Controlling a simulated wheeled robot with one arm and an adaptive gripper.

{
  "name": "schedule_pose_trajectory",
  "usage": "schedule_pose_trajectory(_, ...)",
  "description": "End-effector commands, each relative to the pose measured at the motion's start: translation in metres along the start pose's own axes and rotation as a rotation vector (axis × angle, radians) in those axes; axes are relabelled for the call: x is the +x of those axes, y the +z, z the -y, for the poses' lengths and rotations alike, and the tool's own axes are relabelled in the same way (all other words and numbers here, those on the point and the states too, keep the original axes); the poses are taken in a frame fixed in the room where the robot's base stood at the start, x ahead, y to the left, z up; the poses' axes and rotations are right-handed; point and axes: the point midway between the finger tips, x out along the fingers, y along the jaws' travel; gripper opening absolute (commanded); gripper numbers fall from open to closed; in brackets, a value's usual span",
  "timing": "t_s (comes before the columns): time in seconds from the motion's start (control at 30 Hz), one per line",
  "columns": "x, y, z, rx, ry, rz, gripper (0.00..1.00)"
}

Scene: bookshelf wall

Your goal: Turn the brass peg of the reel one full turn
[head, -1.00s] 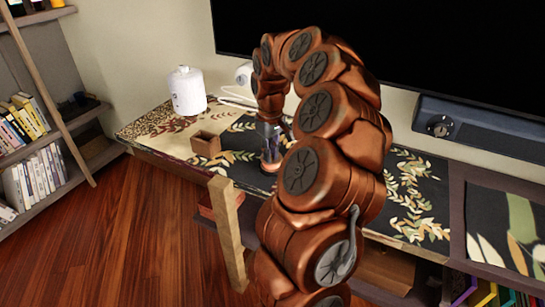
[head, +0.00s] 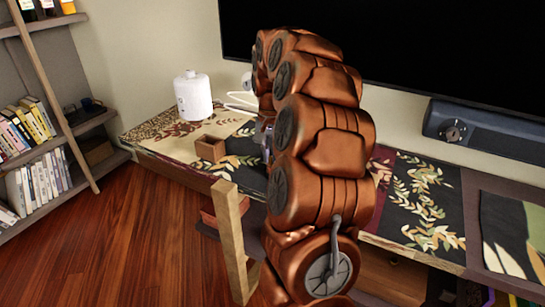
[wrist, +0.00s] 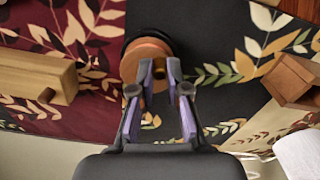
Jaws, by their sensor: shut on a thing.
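The reel (wrist: 135,58) is a round copper-orange disc on a black base, seen in the wrist view on the dark part of the patterned table top. The brass peg (wrist: 159,66) shows as a small golden patch between my fingertips, which cover most of it. My gripper (wrist: 160,72), with purple-lined fingers, is shut on the peg over the reel's right side. In the head view only a sliver of my gripper (head: 265,138) shows beside my copper arm. The arm hides the reel there.
A small open wooden box (head: 210,148) stands near the reel; it is at right in the wrist view (wrist: 293,82). A pale wooden block (wrist: 35,77) lies at left there. A white canister (head: 192,96) stands behind the box. A dark screen (head: 440,50) hangs behind.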

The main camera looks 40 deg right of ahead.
Motion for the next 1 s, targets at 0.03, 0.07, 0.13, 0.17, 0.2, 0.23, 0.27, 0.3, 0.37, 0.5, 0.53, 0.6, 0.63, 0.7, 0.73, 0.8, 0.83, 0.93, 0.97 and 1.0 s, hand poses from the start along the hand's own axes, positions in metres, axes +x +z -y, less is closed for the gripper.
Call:
schedule_pose_trajectory(0.03,0.0008,-0.0006,0.0001,0.028,0.0,0.0,0.0)
schedule_pose_trajectory(0.07,0.0008,-0.0008,0.0003,0.044,0.0,0.001,0.0)
schedule_pose_trajectory(0.13,0.0006,-0.0013,0.0008,0.078,0.0,0.001,0.0)
schedule_pose_trajectory(0.17,0.0006,-0.0015,0.001,0.09,0.0,0.001,0.0)
schedule_pose_trajectory(0.2,0.0005,-0.0016,0.0013,0.106,0.0,0.001,0.0)
schedule_pose_trajectory(0.23,0.0004,-0.0017,0.0015,0.115,0.0,0.001,0.0)
schedule_pose_trajectory(0.27,0.0004,-0.0018,0.0017,0.124,-0.001,0.002,0.0)
schedule_pose_trajectory(0.3,0.0003,-0.002,0.0018,0.135,0.0,0.002,0.0)
schedule_pose_trajectory(0.37,0.0002,-0.0022,0.0019,0.147,0.0,0.001,0.0)
schedule_pose_trajectory(0.5,0.0,-0.0025,0.002,0.164,0.0,0.001,0.0)
schedule_pose_trajectory(0.53,0.0,-0.0026,0.002,0.165,0.001,0.001,0.0)
schedule_pose_trajectory(0.6,-0.0001,-0.0026,0.002,0.167,0.0,0.001,0.0)
schedule_pose_trajectory(0.63,-0.0001,-0.0026,0.002,0.168,0.0,0.001,0.0)
schedule_pose_trajectory(0.7,-0.0002,-0.0026,0.002,0.167,0.0,0.001,0.0)
schedule_pose_trajectory(0.73,-0.0002,-0.0026,0.002,0.167,0.0,0.001,0.0)
schedule_pose_trajectory(0.8,-0.0002,-0.0027,0.002,0.167,0.0,0.001,0.0)
schedule_pose_trajectory(0.83,-0.0002,-0.0027,0.002,0.167,0.0,0.001,0.0)
schedule_pose_trajectory(0.93,-0.0002,-0.0027,0.002,0.167,0.0,0.001,0.19)
schedule_pose_trajectory(0.97,-0.0002,-0.0027,0.002,0.166,0.0,0.001,0.22)
schedule_pose_trajectory(1.0,-0.0002,-0.0028,0.002,0.166,0.0,0.001,0.26)
